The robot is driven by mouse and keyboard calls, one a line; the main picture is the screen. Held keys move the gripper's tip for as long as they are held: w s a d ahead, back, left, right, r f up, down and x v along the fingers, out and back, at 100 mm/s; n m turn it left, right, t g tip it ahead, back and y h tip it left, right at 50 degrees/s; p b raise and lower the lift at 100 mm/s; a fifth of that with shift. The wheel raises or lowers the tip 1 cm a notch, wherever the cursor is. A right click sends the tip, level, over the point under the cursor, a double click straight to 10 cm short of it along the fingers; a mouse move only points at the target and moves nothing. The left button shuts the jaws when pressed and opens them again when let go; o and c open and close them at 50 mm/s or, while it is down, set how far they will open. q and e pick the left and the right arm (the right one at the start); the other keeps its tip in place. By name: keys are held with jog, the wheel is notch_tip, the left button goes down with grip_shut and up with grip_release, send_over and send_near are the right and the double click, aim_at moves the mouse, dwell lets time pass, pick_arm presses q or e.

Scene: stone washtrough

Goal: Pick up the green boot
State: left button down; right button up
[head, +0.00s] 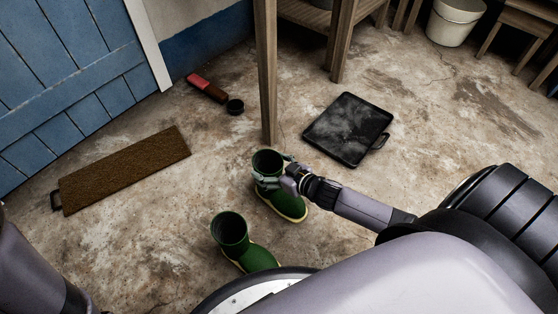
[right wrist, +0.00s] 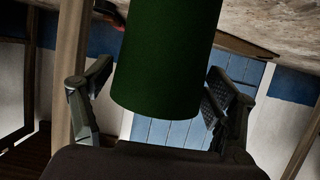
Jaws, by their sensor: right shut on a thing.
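A green boot (head: 284,203) with a pale yellow sole edge stands upright near the middle of the head view. My right gripper (head: 273,176) is at the upper shaft of this boot, with its fingers around it, shut on it. In the right wrist view, the green shaft (right wrist: 165,55) fills the space between the two fingers. Whether the sole touches the floor is hard to tell. A second green boot (head: 231,232) stands nearer to me, its toe partly hidden by my base. My left arm shows at the lower left, but its gripper is out of view.
A wooden leg (head: 267,80) rises just behind the held boot. A black tray (head: 347,127) lies to the right. A brown mat (head: 125,170) lies at left by the blue door (head: 65,70). A red brush (head: 206,88) and dark cup (head: 235,106) lie behind. A pale bucket (head: 453,22) stands at back.

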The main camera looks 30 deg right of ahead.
jog(key=c, duration=1.1)
jog(key=shift+r, duration=0.15)
